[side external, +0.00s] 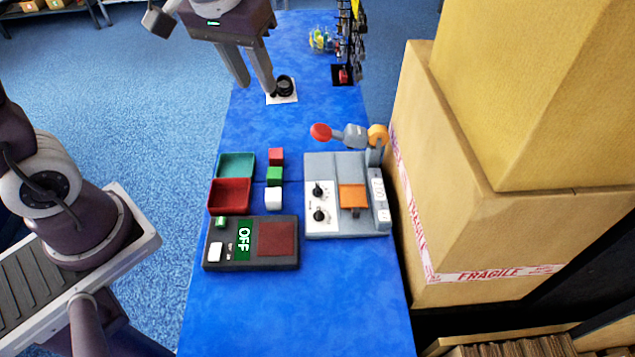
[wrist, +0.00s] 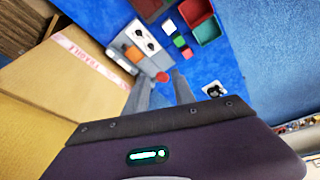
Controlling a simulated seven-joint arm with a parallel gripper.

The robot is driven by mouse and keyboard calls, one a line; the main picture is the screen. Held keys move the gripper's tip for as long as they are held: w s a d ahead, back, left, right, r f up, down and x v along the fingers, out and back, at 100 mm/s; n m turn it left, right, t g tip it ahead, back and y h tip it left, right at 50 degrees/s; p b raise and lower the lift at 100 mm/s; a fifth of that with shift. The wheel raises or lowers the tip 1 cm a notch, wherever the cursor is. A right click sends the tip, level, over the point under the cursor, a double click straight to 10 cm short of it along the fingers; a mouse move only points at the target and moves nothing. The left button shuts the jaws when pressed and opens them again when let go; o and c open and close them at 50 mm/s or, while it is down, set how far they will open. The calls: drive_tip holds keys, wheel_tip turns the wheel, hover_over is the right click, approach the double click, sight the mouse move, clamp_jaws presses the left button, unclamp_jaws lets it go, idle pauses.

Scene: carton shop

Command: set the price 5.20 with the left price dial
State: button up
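A grey machine (side external: 334,232) stands on the blue table with a white panel carrying two black dials, an upper one (side external: 318,190) and a lower one (side external: 320,215). The dials also show in the wrist view, one at the upper left (wrist: 138,33) and one just below it (wrist: 150,47). I cannot tell which is the left price dial. Small white displays (side external: 379,190) stand on the machine's right side; their digits are too small to read. My gripper (side external: 258,88) is open and empty, its fingers apart, well away from the dials, beside a black knob (side external: 284,86) on a white plate.
Large cartons (side external: 480,230) stand close on the right. The front table is clear.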

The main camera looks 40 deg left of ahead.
drive_tip(key=w+f+n+g, duration=0.2)
drive_tip(key=w+f, duration=0.7)
drive_tip(key=f, duration=0.2)
drive_tip(key=n, duration=0.2)
hover_over(317, 187)
wheel_tip(317, 187, down, 6)
drive_tip(key=f, duration=0.1)
drive_tip(key=shift+n+g+h, duration=0.3)
drive_tip(key=shift+n+g, duration=0.3)
drive_tip(key=shift+g, duration=0.1)
wheel_tip(317, 187, down, 16)
drive_tip(key=shift+w, duration=0.1)
clamp_jaws()
